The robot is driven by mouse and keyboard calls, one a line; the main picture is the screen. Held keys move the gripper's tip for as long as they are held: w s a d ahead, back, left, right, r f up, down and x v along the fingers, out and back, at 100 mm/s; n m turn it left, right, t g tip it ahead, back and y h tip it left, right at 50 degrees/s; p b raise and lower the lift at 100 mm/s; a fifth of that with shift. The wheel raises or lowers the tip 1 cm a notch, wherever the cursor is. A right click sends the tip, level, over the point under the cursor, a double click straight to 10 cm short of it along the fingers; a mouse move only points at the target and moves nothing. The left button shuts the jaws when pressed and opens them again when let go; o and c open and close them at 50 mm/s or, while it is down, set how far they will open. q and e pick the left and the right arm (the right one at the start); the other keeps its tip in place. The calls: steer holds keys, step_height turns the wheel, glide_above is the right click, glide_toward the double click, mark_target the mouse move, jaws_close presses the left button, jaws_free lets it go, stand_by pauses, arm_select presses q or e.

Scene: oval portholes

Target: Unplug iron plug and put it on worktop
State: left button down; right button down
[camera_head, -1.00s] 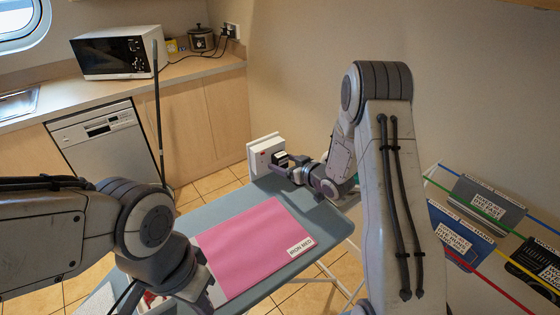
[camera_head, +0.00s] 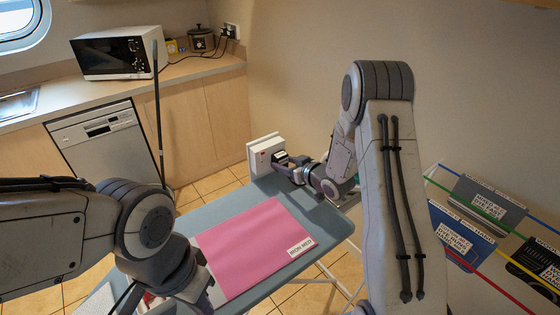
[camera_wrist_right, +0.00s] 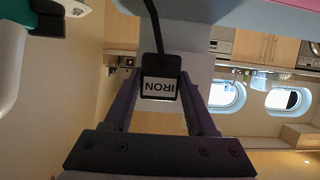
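The iron plug (camera_wrist_right: 160,76) is a black block labelled IRON, with a black cord leading up from it in the right wrist view. In the head view its dark body (camera_head: 279,156) sits at the white socket box (camera_head: 262,149) on the wall. My right gripper (camera_head: 285,161) is at the plug, and in the right wrist view its two fingers (camera_wrist_right: 160,98) close on the plug's sides. I cannot tell whether the pins are seated. The worktop (camera_head: 203,66) runs along the back wall. My left arm is at lower left; its gripper fingers are not clearly visible.
A microwave (camera_head: 118,52), a cooker pot (camera_head: 201,39) and a wall outlet with black plugs (camera_head: 229,31) are at the worktop. The ironing board (camera_head: 222,209) with a pink cloth (camera_head: 255,245) lies below the socket box. A thin dark pole (camera_head: 158,120) stands before the cabinets.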

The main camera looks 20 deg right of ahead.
steer(key=shift+s+d, duration=0.1)
steer(key=shift+s, duration=0.15)
steer(key=shift+s+d, duration=0.1)
steer(key=shift+s, duration=0.15)
steer(key=shift+s+d, duration=0.2)
steer(key=shift+s, duration=0.3)
steer(key=shift+s+d, duration=0.15)
steer(key=shift+s, duration=0.3)
stand_by(0.5)
steer(key=shift+s+d+b, duration=0.15)
steer(key=shift+s+d, duration=0.1)
steer(key=shift+s, duration=0.4)
steer(key=shift+s+d+b, duration=0.15)
steer(key=shift+s+d, duration=0.05)
steer(key=shift+s, duration=0.4)
